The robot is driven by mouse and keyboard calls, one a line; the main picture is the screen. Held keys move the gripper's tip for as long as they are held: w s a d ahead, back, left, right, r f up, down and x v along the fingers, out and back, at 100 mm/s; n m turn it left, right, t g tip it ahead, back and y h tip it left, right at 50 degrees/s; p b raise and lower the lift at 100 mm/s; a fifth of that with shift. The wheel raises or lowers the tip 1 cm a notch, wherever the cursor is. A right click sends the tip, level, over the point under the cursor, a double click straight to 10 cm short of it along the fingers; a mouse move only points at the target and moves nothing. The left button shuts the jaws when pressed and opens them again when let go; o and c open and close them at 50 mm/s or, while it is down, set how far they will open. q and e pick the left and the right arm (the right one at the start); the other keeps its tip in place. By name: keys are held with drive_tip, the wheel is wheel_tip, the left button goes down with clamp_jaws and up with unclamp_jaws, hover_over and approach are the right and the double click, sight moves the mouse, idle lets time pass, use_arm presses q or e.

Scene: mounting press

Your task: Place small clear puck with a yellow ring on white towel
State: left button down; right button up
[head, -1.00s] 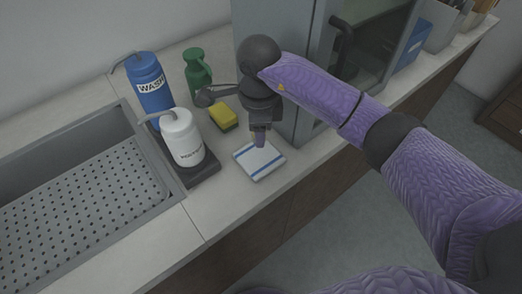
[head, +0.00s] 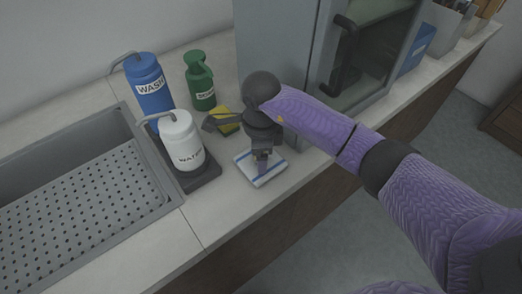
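The white towel (head: 270,176) with blue stripes lies folded on the counter, near its front edge. My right gripper (head: 261,166) points down over the towel and covers its middle part. Its fingertips are at or just above the cloth; I cannot tell whether they touch it. I cannot make out the clear puck or its yellow ring, and whether the fingers hold anything is too small to tell. My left gripper is not in view.
A white bottle (head: 181,142), a blue bottle (head: 150,82) and a green bottle (head: 200,88) stand to the left and behind. A sink (head: 85,205) is at left; a grey cabinet (head: 272,45) stands behind.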

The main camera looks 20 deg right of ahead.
drive_tip(key=shift+r, duration=0.35)
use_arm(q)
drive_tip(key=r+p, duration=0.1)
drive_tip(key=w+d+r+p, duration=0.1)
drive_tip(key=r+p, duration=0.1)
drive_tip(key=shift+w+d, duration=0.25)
use_arm(e)
wheel_tip(320, 180, up, 12)
drive_tip(key=shift+f, duration=0.2)
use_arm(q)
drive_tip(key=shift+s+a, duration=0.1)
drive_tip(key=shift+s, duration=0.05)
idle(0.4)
